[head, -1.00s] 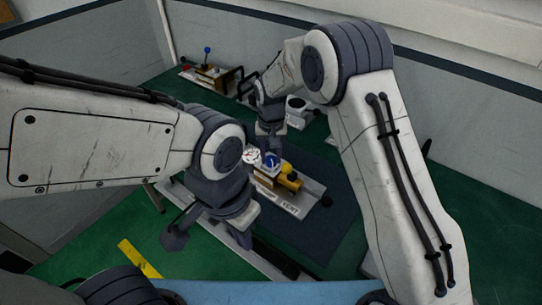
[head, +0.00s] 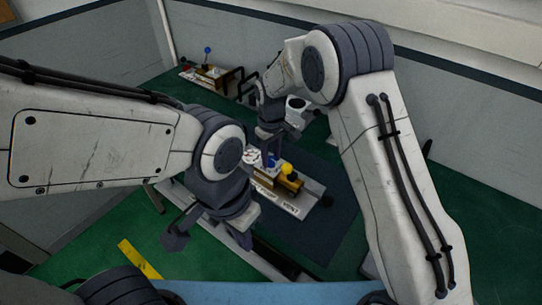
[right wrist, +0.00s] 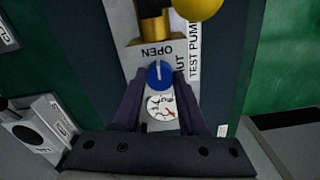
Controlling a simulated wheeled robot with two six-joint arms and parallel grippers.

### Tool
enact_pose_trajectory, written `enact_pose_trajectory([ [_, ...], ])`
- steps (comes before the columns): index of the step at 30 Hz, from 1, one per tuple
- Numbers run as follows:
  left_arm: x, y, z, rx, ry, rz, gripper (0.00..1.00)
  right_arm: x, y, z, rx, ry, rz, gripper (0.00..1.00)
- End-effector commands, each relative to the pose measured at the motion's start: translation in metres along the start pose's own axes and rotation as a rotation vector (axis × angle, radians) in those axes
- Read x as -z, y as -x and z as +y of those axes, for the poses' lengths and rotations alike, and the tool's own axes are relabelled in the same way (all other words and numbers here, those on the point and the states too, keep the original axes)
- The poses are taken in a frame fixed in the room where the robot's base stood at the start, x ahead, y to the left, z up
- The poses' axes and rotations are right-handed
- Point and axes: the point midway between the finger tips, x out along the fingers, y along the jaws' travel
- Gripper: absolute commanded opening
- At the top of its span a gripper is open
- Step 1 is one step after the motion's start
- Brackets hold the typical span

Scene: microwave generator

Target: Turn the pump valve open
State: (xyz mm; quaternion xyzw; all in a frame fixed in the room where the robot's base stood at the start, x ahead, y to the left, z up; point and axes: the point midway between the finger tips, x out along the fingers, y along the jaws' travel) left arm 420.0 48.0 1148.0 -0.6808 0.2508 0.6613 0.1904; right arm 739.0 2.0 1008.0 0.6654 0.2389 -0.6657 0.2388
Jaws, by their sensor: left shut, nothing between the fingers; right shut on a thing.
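The blue pump valve knob (right wrist: 160,75) lies between the two fingers of my right gripper (right wrist: 161,84) in the right wrist view. The gripper is shut on it. The knob's pale line runs up and down the picture, towards the OPEN label (right wrist: 157,51). In the head view my right gripper (head: 268,150) is over the test pump (head: 293,208), and the knob is partly hidden there. My left gripper (head: 245,240) is shut and empty, in front of the pump and to its left.
A round white gauge (right wrist: 161,107) sits beside the knob. A yellow ball (head: 287,169) stands on the pump's brass part. A panel with a blue-topped lever (head: 207,52) is at the back left. Green floor is open at the front left.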

Motion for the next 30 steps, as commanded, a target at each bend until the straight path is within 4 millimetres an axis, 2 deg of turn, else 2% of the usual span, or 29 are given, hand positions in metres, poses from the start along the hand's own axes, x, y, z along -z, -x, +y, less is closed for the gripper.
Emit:
enact_pose_trajectory([
  [14, 0.0000, 0.0002, 0.0000, 0.000, 0.000, 0.000, 0.00, 0.0009, 0.0017, 0.0003, -0.001, 0.015, 0.003, 0.00],
  [15, 0.0000, 0.0002, 0.0000, 0.000, 0.000, 0.000, 0.00, 0.0009, 0.0017, 0.0003, -0.001, 0.015, 0.003, 0.45],
  [17, 0.0000, 0.0002, 0.0000, 0.000, 0.000, 0.000, 0.00, 0.0008, 0.0016, 0.0003, -0.001, 0.015, 0.003, 0.68],
  [18, 0.0000, 0.0002, 0.0000, 0.000, 0.000, 0.000, 0.00, 0.0007, 0.0014, 0.0003, -0.001, 0.015, 0.002, 0.71],
  [26, 0.0000, 0.0000, 0.0000, 0.000, 0.000, 0.000, 0.00, 0.0003, 0.0008, 0.0001, 0.000, 0.015, 0.001, 0.71],
  [30, -0.0002, -0.0032, -0.0002, 0.000, 0.000, 0.000, 0.00, 0.0008, 0.0080, 0.0003, -0.001, 0.014, 0.002, 0.71],
])
